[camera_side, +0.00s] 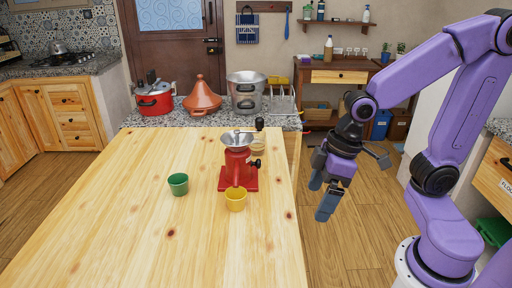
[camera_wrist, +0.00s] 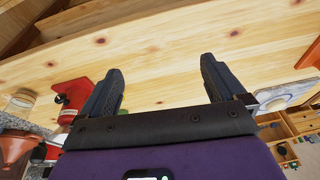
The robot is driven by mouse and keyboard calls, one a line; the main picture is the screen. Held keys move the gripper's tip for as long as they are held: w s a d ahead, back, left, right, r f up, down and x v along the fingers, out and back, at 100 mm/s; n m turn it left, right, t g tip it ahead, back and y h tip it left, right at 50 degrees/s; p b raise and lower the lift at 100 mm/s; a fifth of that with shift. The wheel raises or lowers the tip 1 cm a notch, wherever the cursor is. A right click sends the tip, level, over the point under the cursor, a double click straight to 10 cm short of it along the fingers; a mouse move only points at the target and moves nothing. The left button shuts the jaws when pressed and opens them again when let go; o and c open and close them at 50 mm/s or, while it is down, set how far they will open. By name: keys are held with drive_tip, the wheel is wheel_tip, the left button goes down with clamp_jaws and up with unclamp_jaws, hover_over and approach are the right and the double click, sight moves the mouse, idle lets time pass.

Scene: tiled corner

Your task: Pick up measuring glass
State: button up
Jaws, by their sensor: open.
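A small pale, partly see-through cup-like vessel (camera_side: 258,146), possibly the measuring glass, stands on the wooden table behind the red grinder, which partly hides it. In the wrist view a similar pale vessel (camera_wrist: 20,101) shows at the left, beside the red grinder (camera_wrist: 72,94); its markings are too small to tell. My gripper (camera_side: 321,195) is open and empty, off the table's right edge, to the right of the grinder and apart from everything. In the wrist view its two fingers (camera_wrist: 161,66) are spread with bare table beyond them.
The red grinder (camera_side: 238,170) with a metal funnel stands on the table (camera_side: 110,225). A yellow cup (camera_side: 236,200) is in front of it and a green cup (camera_side: 178,184) to its left. The table's front is clear.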

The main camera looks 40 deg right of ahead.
drive_tip(key=w+d+r+m+t, duration=0.1)
drive_tip(key=w+d+m+t, duration=0.25)
drive_tip(key=w, duration=0.55)
drive_tip(key=w+d+r+m+t, duration=0.15)
drive_tip(key=w+d+m, duration=0.25)
drive_tip(key=w, duration=0.4)
drive_tip(key=w+d+r+m+t+h, duration=0.1)
drive_tip(key=w+d+m+t+h, duration=0.25)
drive_tip(key=d, duration=0.75)
drive_tip(key=w+d+r+m+t+h, duration=0.1)
drive_tip(key=w+d+m+h, duration=0.4)
drive_tip(key=d, duration=0.6)
drive_tip(key=n, duration=0.2)
approach(260, 139)
drive_tip(key=d+r+x, duration=0.1)
drive_tip(key=x, duration=0.5)
drive_tip(key=shift+a+f+t, duration=0.25)
drive_tip(key=shift+f+t, duration=0.05)
drive_tip(key=shift+t, duration=0.15)
drive_tip(key=shift+x, duration=1.2)
drive_tip(key=w+f, duration=0.1)
drive_tip(key=w+d+f, duration=0.1)
drive_tip(key=w, duration=0.1)
drive_tip(key=shift+w+d+f, duration=0.3)
drive_tip(key=shift+w+f, duration=0.05)
drive_tip(key=shift+w, duration=0.15)
drive_tip(key=c, duration=1.1)
